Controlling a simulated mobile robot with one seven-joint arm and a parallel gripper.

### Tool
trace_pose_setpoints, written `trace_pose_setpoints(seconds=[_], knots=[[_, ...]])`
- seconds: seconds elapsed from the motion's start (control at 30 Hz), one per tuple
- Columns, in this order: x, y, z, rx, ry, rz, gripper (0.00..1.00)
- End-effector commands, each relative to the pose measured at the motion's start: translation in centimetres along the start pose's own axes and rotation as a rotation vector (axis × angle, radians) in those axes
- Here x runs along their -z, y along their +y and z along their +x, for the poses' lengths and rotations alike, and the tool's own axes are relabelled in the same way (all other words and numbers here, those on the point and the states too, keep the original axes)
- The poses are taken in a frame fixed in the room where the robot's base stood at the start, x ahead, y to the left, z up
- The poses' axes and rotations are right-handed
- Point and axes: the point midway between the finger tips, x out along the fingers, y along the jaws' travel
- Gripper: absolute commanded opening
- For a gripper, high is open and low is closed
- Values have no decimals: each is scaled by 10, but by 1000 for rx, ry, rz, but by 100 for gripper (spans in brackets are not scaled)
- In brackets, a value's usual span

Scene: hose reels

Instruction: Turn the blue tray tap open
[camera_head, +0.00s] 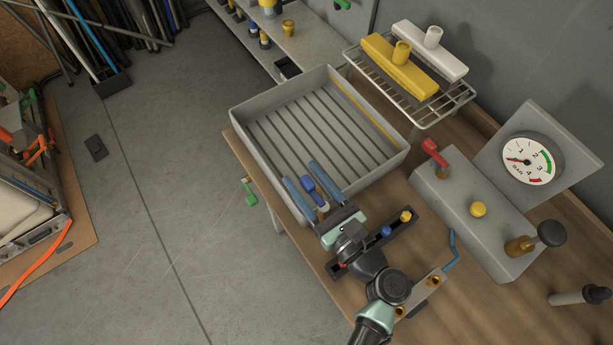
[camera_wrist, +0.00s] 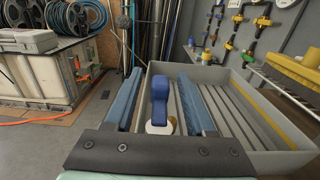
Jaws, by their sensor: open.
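The blue tray tap has a blue lever handle (camera_head: 308,185) above a pale collar at the near-left corner of the grey ribbed tray (camera_head: 372,172). In the wrist view the blue handle (camera_wrist: 160,95) stands in the middle, pointing away from me along the fingers. My gripper (camera_head: 300,172) is open, with one long blue-grey finger on each side of the handle. In the wrist view my gripper (camera_wrist: 160,73) shows a gap between each finger and the handle. The tap's lower body is hidden by the gripper's palm.
A black strip with a blue knob (camera_head: 386,231) and a yellow knob (camera_head: 405,216) lies beside my gripper. A grey box with a red lever (camera_head: 435,153) and a pressure gauge (camera_head: 529,158) stand right. A wire rack (camera_head: 455,101) holds yellow and white blocks. A green tap (camera_head: 251,198) hangs off the bench's left edge.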

Motion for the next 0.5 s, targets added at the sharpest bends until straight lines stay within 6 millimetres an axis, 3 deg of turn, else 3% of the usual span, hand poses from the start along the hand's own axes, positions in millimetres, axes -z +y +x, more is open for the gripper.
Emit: trace_pose_setpoints(seconds=[0.17,0.43,0.5], knots=[[0,0,0,0,0,0,51],[0,0,0,0,0,0,3],[0,0,0,0,0,0,0]])
